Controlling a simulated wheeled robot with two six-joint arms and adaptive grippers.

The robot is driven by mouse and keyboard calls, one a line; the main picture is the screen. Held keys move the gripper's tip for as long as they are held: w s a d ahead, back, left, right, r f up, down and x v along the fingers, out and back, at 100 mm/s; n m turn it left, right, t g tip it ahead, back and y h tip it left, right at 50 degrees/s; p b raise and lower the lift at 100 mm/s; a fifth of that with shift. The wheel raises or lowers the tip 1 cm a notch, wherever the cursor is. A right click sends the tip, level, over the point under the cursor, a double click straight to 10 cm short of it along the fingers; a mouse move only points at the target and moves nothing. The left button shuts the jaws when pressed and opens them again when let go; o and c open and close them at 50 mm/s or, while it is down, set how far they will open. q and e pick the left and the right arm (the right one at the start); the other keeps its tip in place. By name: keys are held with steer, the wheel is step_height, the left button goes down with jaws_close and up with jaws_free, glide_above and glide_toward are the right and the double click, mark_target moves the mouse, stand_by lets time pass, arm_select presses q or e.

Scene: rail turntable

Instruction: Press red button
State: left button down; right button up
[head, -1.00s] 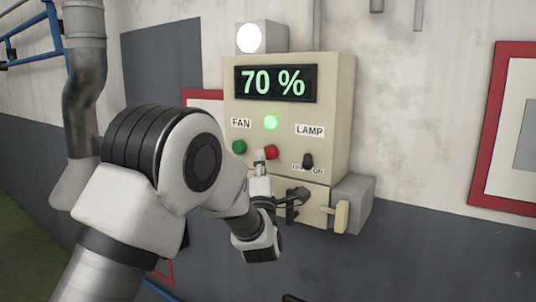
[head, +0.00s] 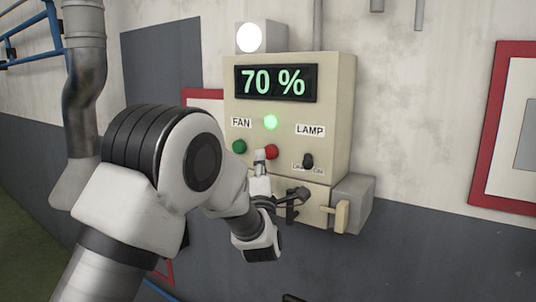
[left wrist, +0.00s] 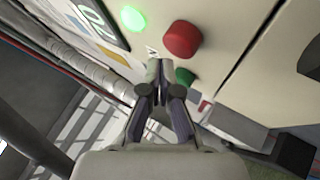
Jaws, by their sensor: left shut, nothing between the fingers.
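The red button (head: 271,152) sits on the front of a cream control box (head: 341,100), right of a green button (head: 239,147). My left gripper (head: 261,157) is shut and empty, its tip at the lower left of the red button in the head view. In the left wrist view the closed fingertips (left wrist: 155,66) point at the panel, left of and below the red button (left wrist: 182,39). A small gap shows there between tip and button; contact is not seen. The green button (left wrist: 185,77) shows to the right of the fingers. My right gripper is out of view.
The display (head: 275,83) reads 70 %, and a green light (head: 271,122) glows below it. A black switch (head: 308,161) sits under the LAMP label. A cream lever (head: 341,216) sticks out at the lower right. A pipe (head: 84,90) runs down the wall at left.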

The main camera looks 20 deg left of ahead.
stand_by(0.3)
arm_select(q)
steer(key=shift+w+d+b, duration=0.1)
steer(key=shift+w+b, duration=0.35)
steer(key=shift+w+b, duration=0.3)
steer(key=shift+w, duration=0.1)
stand_by(0.7)
steer(key=shift+s+b, duration=0.8)
steer(key=shift+s, duration=0.05)
